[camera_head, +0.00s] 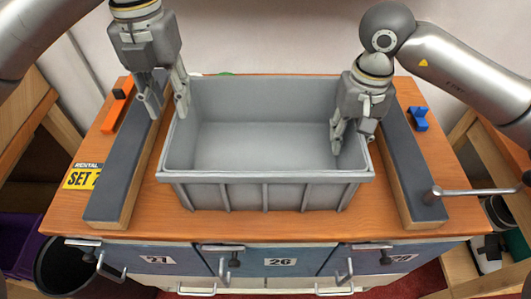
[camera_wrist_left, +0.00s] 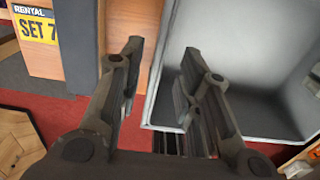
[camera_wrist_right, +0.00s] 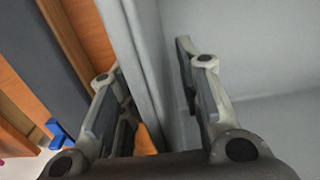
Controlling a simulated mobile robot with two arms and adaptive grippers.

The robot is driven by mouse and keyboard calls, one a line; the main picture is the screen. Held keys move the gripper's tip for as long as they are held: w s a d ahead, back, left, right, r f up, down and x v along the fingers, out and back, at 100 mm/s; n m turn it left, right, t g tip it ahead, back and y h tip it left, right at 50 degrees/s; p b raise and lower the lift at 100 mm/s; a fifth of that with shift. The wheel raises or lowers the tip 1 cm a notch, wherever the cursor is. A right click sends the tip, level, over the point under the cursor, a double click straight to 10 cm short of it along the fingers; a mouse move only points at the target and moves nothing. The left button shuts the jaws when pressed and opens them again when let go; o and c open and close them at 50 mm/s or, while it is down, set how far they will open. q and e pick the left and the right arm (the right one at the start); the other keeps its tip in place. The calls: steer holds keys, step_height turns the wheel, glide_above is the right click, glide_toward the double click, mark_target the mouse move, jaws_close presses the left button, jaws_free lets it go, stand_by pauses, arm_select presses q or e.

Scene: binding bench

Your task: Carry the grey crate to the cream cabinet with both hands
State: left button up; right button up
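The grey crate (camera_head: 265,192) stands empty and upright on the wooden bench top, between two dark padded rails. My left gripper (camera_head: 168,112) is open at the crate's left wall. In the left wrist view the crate (camera_wrist_left: 255,88) has its rim running between the spread fingers (camera_wrist_left: 163,85). My right gripper (camera_head: 354,143) is open at the right wall, one finger inside the crate. In the right wrist view that wall of the crate (camera_wrist_right: 240,60) passes between the fingers (camera_wrist_right: 155,85), with a gap visible. I cannot make out a separate cream cabinet.
Dark rails (camera_head: 122,180) and (camera_head: 409,170) flank the crate closely. An orange clamp (camera_head: 118,103) lies at left, a blue one (camera_head: 418,118) at right. A metal bar handle (camera_head: 470,190) sticks out right. Numbered blue drawers (camera_head: 270,262) front the bench. A black bin (camera_head: 75,265) stands front left.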

step_height(320, 180, up, 10)
steer(key=shift+r, duration=0.15)
steer(key=shift+s, duration=0.1)
stand_by(0.6)
